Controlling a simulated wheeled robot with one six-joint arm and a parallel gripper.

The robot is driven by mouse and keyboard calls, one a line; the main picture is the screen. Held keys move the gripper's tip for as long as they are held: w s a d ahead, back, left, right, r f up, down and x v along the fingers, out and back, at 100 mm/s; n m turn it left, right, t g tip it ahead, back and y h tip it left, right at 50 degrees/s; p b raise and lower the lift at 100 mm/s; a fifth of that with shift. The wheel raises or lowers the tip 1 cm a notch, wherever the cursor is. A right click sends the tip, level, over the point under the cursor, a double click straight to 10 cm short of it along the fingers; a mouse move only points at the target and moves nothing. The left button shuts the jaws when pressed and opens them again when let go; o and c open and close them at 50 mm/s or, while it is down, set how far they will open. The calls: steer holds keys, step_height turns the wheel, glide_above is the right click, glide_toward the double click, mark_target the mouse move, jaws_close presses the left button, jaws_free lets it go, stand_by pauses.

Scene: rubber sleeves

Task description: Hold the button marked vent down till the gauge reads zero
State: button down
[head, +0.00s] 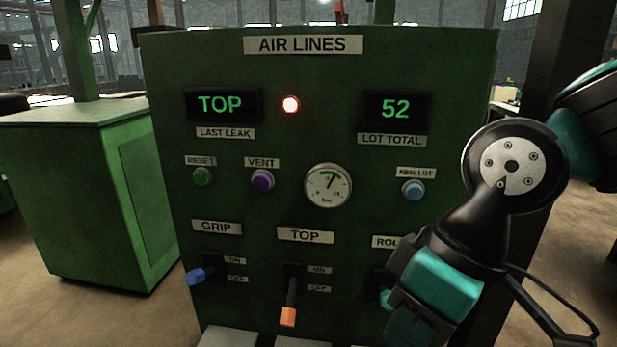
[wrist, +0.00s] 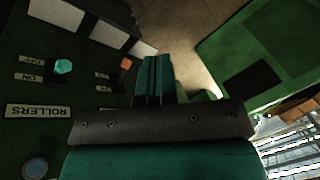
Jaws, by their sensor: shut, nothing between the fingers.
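The vent button (head: 262,180) is a round purple button under a VENT label, on the left half of the green AIR LINES panel (head: 420,70). Nothing touches it. The gauge (head: 328,186) is a round white dial to its right, marked bar. Its needle points up and slightly right, by the green arc, away from zero. My gripper (head: 388,310) is low at the right, in front of the ROLLERS part of the panel, well away from the vent button. In the wrist view its teal fingers (wrist: 153,75) are together and empty. The vent button is not visible there.
Close to the vent button are a green RESET button (head: 203,176) and a red lamp (head: 291,104). A blue NEW LOT button (head: 413,189) is right of the gauge. Blue (head: 196,276) and orange (head: 288,316) levers stick out below. A teal lever (wrist: 63,66) is near my gripper.

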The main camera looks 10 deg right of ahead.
steer(key=shift+d, duration=0.1)
steer(key=w+a+r+m+t+y+b, duration=0.1)
steer(key=w+a+r+m+t+y, duration=0.15)
steer(key=w+a+m+y, duration=0.4)
steer(key=w+a+r+m+t+y, duration=0.1)
steer(key=w+a+m+t+y, duration=0.25)
steer(key=w+a, duration=0.55)
steer(key=w+f+m+t+h, duration=0.1)
steer(key=w+m+t+h, duration=0.2)
steer(key=m+t, duration=0.3)
steer(key=w+a+f+m+t+h, duration=0.1)
steer(key=w+m+t, duration=0.3)
steer(key=m, duration=1.3)
steer(key=t+h+b, duration=0.1)
steer(key=t, duration=0.2)
steer(key=shift+t+h, duration=0.3)
steer(key=shift+h, duration=0.1)
